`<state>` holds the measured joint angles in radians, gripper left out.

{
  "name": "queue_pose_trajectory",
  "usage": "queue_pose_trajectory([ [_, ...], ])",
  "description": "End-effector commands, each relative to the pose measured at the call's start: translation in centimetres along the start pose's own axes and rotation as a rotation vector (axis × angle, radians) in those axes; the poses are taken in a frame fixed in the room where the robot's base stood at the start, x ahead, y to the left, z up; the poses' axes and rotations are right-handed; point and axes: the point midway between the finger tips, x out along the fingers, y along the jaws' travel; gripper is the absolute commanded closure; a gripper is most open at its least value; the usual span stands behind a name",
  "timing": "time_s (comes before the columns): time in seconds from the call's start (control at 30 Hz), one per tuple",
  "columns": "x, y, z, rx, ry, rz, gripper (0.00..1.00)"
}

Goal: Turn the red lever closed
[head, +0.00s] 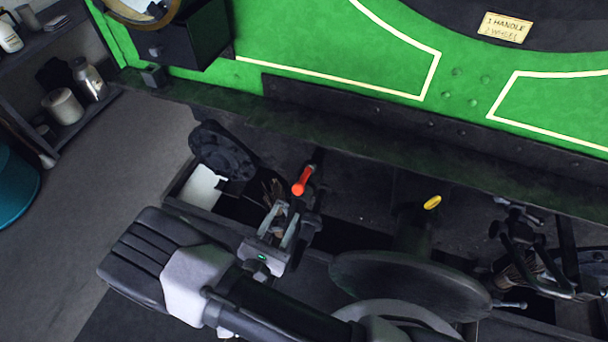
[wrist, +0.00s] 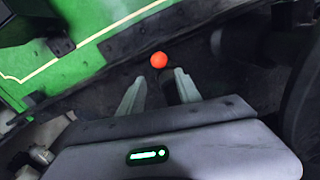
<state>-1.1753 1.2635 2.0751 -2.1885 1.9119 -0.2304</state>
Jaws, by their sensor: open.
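The red lever (head: 303,181) stands below the green side panel in the head view, its orange-red grip tilted up to the right. In the wrist view its red end (wrist: 158,60) shows as a round knob just beyond the fingertips, near the middle between them. My gripper (head: 284,212) is open, with its two pale fingers pointing toward the lever from the lower left. It also shows in the wrist view (wrist: 158,77). The fingers look empty, and the lever appears apart from them. The lever's lower part and pivot are dark and hard to make out.
A yellow-handled lever (head: 432,202) stands to the right. A black round flange (head: 222,150) is at the left, near a white sheet (head: 203,187). The green panel (head: 330,40) rises behind. Grey floor (head: 130,150) is clear at left.

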Motion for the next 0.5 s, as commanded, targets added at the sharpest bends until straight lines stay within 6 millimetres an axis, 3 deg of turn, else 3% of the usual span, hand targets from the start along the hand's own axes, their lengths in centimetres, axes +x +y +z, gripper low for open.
queue_pose_trajectory([
  [0.2,5.7,-0.3,-0.2,0.003,-0.001,-0.008,0.59],
  [0.5,11.4,-0.2,-0.1,0.004,0.0,-0.007,0.59],
])
